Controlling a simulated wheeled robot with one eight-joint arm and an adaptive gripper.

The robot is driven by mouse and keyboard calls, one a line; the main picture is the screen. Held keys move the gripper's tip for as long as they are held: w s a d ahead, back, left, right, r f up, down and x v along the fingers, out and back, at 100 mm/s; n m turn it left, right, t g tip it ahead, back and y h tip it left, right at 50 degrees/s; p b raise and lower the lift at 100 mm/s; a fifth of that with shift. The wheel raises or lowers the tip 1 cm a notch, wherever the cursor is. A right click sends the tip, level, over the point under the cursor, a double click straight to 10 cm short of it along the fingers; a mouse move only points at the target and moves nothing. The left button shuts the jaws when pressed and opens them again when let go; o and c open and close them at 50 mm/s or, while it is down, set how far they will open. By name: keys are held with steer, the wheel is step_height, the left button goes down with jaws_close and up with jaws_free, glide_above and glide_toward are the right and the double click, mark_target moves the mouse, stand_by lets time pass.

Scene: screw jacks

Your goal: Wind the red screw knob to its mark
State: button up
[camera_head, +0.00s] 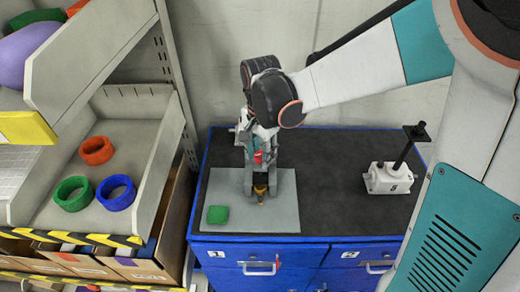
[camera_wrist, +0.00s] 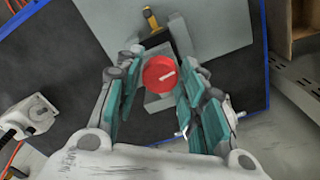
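The red screw knob (camera_wrist: 157,74) is round with a short white line on its face, in the upper middle of the wrist view. In the head view a little of its red (camera_head: 258,157) shows between the fingers. It belongs to a grey jack (camera_wrist: 180,38) with a yellow part (camera_wrist: 150,19) and a dark block. My gripper (camera_wrist: 160,68) is over the knob, its teal-padded fingers on either side of it. The fingers look spread, with narrow gaps beside the knob. The mark to wind to cannot be made out.
The jack stands on a grey mat (camera_head: 275,222) on the dark-topped blue cabinet (camera_head: 330,140). A green block (camera_head: 217,214) lies at the mat's front left. A white device with a black post (camera_head: 388,178) stands at the right. Shelving with coloured rings (camera_head: 115,192) stands close on the left.

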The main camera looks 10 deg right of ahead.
steer(key=c, duration=0.4)
steer(key=shift+n, duration=0.3)
steer(key=n+b, duration=0.2)
steer(key=n, duration=0.3)
steer(key=n+b, duration=0.1)
steer(key=n, duration=0.5)
steer(key=shift+n, duration=0.4)
steer(key=o, duration=1.1)
steer(key=shift+c, duration=0.2)
